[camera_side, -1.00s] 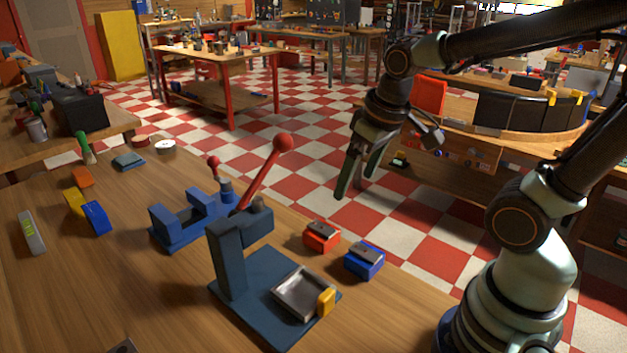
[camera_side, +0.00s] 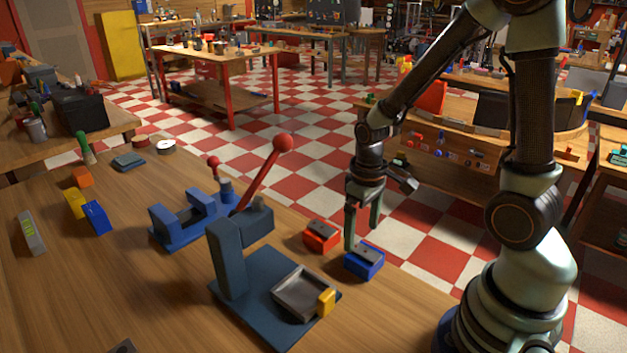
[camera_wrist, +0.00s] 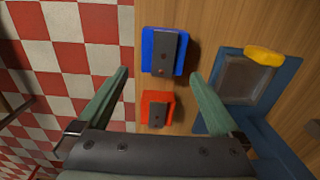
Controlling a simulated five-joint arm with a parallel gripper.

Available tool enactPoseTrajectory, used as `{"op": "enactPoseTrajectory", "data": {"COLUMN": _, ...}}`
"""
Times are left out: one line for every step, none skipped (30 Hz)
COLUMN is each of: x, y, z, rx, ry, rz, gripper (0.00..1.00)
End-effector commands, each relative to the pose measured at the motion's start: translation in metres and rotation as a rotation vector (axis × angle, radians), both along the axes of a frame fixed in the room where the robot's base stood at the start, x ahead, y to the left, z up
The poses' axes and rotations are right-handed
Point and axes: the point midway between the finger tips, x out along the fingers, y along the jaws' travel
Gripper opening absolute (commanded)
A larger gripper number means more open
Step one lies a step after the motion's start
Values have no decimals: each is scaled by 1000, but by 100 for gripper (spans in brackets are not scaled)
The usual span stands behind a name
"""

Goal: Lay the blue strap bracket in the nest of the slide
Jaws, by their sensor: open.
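A blue block (camera_side: 366,268) stands near the bench's edge, with a dark grey strap plate (camera_wrist: 166,54) on top. No strap that is itself blue shows, so I take this as the blue strap bracket. The grey, shallow square tray (camera_side: 297,293), which looks like the nest, sits on the dark blue base of the lever fixture; it also shows at right in the wrist view (camera_wrist: 245,80). My gripper (camera_side: 362,236) is open and empty, pointing down above the blue block. In the wrist view the fingertips (camera_wrist: 158,76) straddle a line just short of it.
A red block (camera_side: 321,241) with a similar dark plate stands beside the blue one. A yellow block (camera_side: 326,302) sits at the tray's edge. The upright post (camera_side: 227,260) and red-knobbed lever (camera_side: 264,176) rise behind the tray. The wood in front of the fixture is clear.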

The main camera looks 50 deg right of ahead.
Motion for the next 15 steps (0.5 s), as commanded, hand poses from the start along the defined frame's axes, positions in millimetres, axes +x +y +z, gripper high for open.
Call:
{"op": "enactPoseTrajectory", "data": {"x": -1, "y": 0, "z": -3, "rx": 0, "ry": 2, "rz": 0, "gripper": 100}}
{"op": "enactPoseTrajectory", "data": {"x": -1, "y": 0, "z": -4, "rx": 0, "ry": 2, "rz": 0, "gripper": 100}}
{"op": "enactPoseTrajectory", "data": {"x": -1, "y": 0, "z": -6, "rx": 0, "ry": 1, "rz": 0, "gripper": 100}}
{"op": "enactPoseTrajectory", "data": {"x": -1, "y": 0, "z": -7, "rx": 0, "ry": 1, "rz": 0, "gripper": 100}}
{"op": "enactPoseTrajectory", "data": {"x": -1, "y": 1, "z": -8, "rx": 0, "ry": 1, "rz": 0, "gripper": 100}}
{"op": "enactPoseTrajectory", "data": {"x": -1, "y": 1, "z": -11, "rx": 0, "ry": 2, "rz": 0, "gripper": 100}}
{"op": "enactPoseTrajectory", "data": {"x": -2, "y": 1, "z": -14, "rx": 1, "ry": 3, "rz": 0, "gripper": 100}}
{"op": "enactPoseTrajectory", "data": {"x": -3, "y": 2, "z": -18, "rx": 1, "ry": 4, "rz": 1, "gripper": 100}}
{"op": "enactPoseTrajectory", "data": {"x": -5, "y": 3, "z": -24, "rx": 1, "ry": 6, "rz": 1, "gripper": 100}}
{"op": "enactPoseTrajectory", "data": {"x": -5, "y": 3, "z": -28, "rx": 1, "ry": 5, "rz": 1, "gripper": 100}}
{"op": "enactPoseTrajectory", "data": {"x": -6, "y": 4, "z": -32, "rx": 1, "ry": 6, "rz": 1, "gripper": 100}}
{"op": "enactPoseTrajectory", "data": {"x": -7, "y": 4, "z": -38, "rx": 1, "ry": 7, "rz": 1, "gripper": 100}}
{"op": "enactPoseTrajectory", "data": {"x": -7, "y": 4, "z": -41, "rx": 1, "ry": 5, "rz": 1, "gripper": 100}}
{"op": "enactPoseTrajectory", "data": {"x": -6, "y": 4, "z": -44, "rx": 1, "ry": 5, "rz": 0, "gripper": 100}}
{"op": "enactPoseTrajectory", "data": {"x": -6, "y": 4, "z": -48, "rx": 1, "ry": 4, "rz": 0, "gripper": 100}}
